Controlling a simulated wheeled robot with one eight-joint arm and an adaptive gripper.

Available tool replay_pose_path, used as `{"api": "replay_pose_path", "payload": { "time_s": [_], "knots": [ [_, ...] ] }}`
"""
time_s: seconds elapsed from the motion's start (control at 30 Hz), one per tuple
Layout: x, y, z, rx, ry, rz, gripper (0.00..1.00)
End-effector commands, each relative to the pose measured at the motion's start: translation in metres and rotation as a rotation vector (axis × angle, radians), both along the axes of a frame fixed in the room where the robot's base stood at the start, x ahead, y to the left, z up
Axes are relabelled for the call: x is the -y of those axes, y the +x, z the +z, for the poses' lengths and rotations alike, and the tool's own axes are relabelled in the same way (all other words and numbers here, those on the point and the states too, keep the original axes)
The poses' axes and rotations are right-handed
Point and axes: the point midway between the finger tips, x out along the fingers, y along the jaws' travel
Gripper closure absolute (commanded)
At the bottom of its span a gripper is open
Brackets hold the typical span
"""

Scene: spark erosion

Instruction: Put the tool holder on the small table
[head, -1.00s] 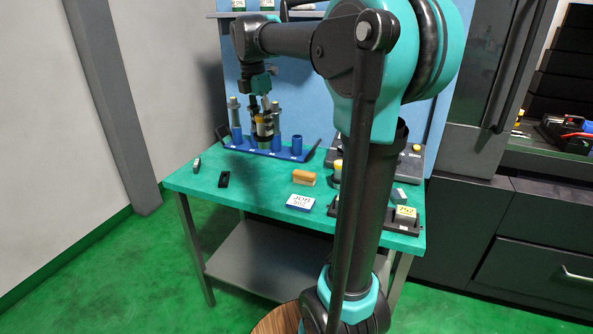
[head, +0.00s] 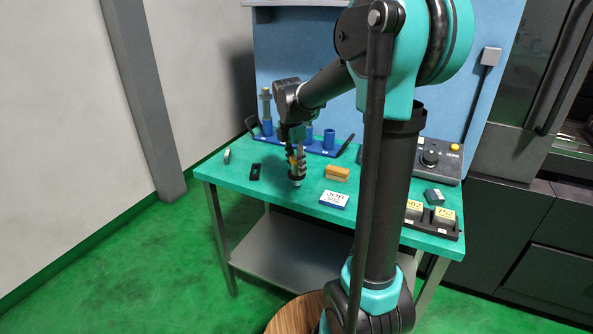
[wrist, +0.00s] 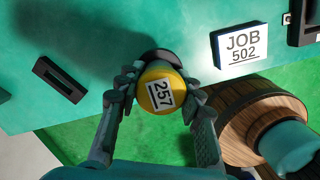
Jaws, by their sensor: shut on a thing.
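The tool holder has a yellow top labelled 257, which faces the wrist camera (wrist: 158,92). My gripper (wrist: 160,88) is shut on it, one finger on each side. A round wooden barrel with a flat top, likely the small table, stands on the floor in front of the bench (head: 290,316). It also shows right of the holder in the wrist view (wrist: 238,148). My arm hides part of it.
The green workbench (head: 235,180) carries a JOB 502 sign (head: 334,200), a wooden-backed brush (head: 337,173), a small black block (head: 255,172) and a blue rack (head: 318,147) at the back. Number blocks sit in a black tray (head: 437,228). The barrel top looks clear where visible.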

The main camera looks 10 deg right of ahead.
Motion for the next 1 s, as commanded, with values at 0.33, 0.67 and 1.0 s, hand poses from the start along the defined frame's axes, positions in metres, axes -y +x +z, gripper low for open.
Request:
{"api": "replay_pose_path", "payload": {
  "time_s": [0.33, 0.67, 1.0],
  "knots": [
    [0.0, 0.0, -0.021, 0.0, 0.0, 0.0, 1.0],
    [0.0, 0.0, -0.023, 0.0, 0.0, 0.0, 0.52],
    [0.0, 0.0, -0.023, 0.0, 0.0, 0.0, 0.42]
  ]
}}
